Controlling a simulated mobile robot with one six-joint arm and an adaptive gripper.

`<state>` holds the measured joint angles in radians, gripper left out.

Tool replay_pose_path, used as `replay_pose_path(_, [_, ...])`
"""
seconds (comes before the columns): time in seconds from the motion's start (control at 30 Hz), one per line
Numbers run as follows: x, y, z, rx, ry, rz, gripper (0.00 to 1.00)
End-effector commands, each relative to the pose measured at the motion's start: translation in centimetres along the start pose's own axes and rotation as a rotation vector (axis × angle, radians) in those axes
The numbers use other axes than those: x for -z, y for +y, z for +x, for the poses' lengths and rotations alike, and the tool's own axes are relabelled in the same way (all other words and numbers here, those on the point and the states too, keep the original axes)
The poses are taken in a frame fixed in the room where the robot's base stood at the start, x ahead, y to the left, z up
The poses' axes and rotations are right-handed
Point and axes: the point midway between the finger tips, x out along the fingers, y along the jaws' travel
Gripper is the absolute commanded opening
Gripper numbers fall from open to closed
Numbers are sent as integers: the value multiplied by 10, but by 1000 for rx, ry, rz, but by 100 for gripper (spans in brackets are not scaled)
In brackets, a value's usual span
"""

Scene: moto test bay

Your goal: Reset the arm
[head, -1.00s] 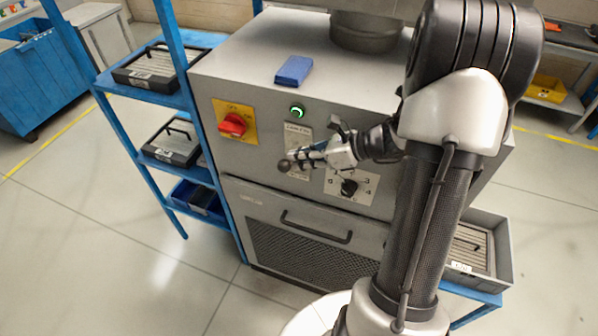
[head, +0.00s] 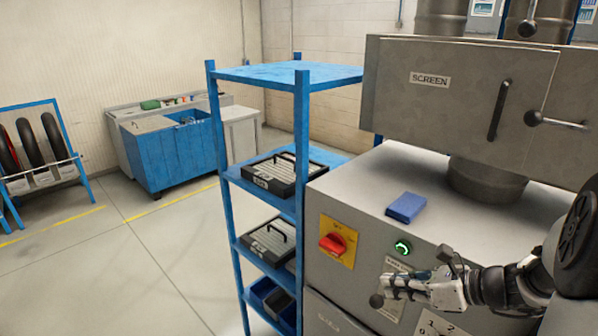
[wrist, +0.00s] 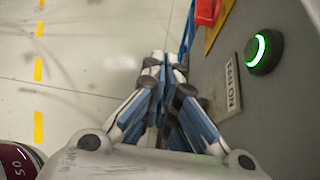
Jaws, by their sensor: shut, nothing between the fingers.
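My gripper (head: 390,287) is in front of the grey machine's front panel, at the lower right of the head view. Its fingers are together and hold nothing. A dark round knob (head: 376,300) shows right beside the fingertips; I cannot tell whether they touch. In the wrist view, the closed fingers (wrist: 165,68) point away from the camera over the floor, left of the panel. Part of my arm is cut off at the right edge of the head view.
The grey machine (head: 345,187) carries a red rotary switch (head: 332,244), a lit green button (head: 402,247) and a blue block (head: 406,207) on top. A "SCREEN" cabinet (head: 450,110) stands above. A blue rack (head: 285,76) with trays is left of it. Open floor lies left.

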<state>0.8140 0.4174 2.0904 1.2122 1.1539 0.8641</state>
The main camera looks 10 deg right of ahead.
Motion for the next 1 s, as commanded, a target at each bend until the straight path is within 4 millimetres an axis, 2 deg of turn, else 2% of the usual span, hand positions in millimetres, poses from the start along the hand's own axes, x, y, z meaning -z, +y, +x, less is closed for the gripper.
replay_pose_path(0.07, [-4, 21, 9, -38, 42, -108, 0])
replay_pose_path(0.17, [-6, 65, 21, -122, 137, -351, 0])
replay_pose_path(0.23, [-2, 102, 26, -196, 215, -574, 0])
replay_pose_path(0.3, [7, 136, 28, -272, 291, -809, 0])
replay_pose_path(0.4, [24, 177, 24, -376, 390, -1148, 0])
replay_pose_path(0.5, [45, 207, 15, -472, 479, -1485, 0])
replay_pose_path(0.63, [72, 231, 0, -584, 583, -1902, 0])
replay_pose_path(0.8, [94, 240, -17, -681, 692, -2305, 0])
replay_pose_path(0.9, [100, 240, -23, -709, 733, -2435, 0])
replay_pose_path(1.0, [101, 239, -26, -722, 754, -2494, 0])
